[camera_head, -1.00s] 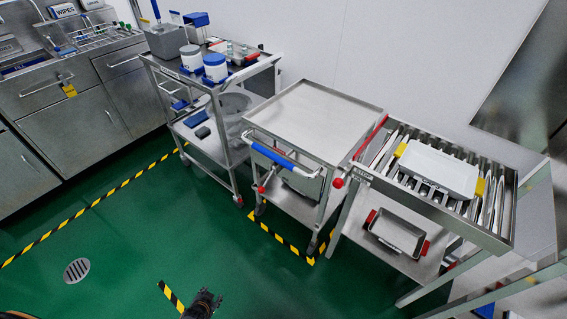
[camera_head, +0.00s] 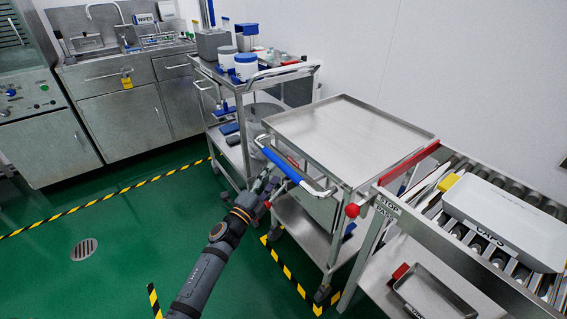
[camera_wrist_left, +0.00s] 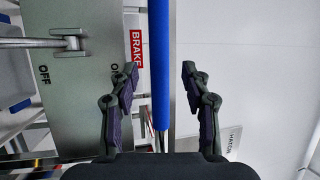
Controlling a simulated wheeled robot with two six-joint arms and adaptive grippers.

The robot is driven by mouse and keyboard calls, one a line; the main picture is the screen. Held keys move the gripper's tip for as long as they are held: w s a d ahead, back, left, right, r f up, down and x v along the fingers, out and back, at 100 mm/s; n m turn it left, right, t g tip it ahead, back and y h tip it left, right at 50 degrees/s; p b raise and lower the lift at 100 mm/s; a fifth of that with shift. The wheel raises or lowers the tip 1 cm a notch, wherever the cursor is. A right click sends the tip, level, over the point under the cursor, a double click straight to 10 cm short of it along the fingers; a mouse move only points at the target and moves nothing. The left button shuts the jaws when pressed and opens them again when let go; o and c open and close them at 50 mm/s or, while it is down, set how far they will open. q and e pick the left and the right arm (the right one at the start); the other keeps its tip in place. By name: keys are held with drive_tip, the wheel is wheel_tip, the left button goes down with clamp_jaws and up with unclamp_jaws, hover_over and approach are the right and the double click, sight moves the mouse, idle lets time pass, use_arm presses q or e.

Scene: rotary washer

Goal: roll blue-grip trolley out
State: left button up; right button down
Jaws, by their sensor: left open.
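The trolley (camera_head: 345,135) is a steel cart with a flat tray top. Its push handle has a blue grip (camera_head: 281,164) facing me. My left gripper (camera_head: 266,181) is at the left part of this grip, with the arm coming up from below. In the left wrist view, the blue grip (camera_wrist_left: 159,70) runs upright between the two open fingers (camera_wrist_left: 160,80), with gaps on both sides. A red BRAKE label (camera_wrist_left: 136,48) and an OFF marking show on a grey panel behind. My right gripper is not in view.
A second cart (camera_head: 262,75) with white-and-blue tubs stands close on the trolley's left. A roller conveyor (camera_head: 470,235) with a white tray (camera_head: 505,222) and a red knob (camera_head: 352,210) adjoins its right. Green floor (camera_head: 130,240) with striped tape (camera_head: 290,277) is clear in front.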

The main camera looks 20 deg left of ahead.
sight(281, 164)
use_arm(q)
drive_tip(key=x, duration=0.6)
drive_tip(key=shift+w, duration=0.1)
clamp_jaws()
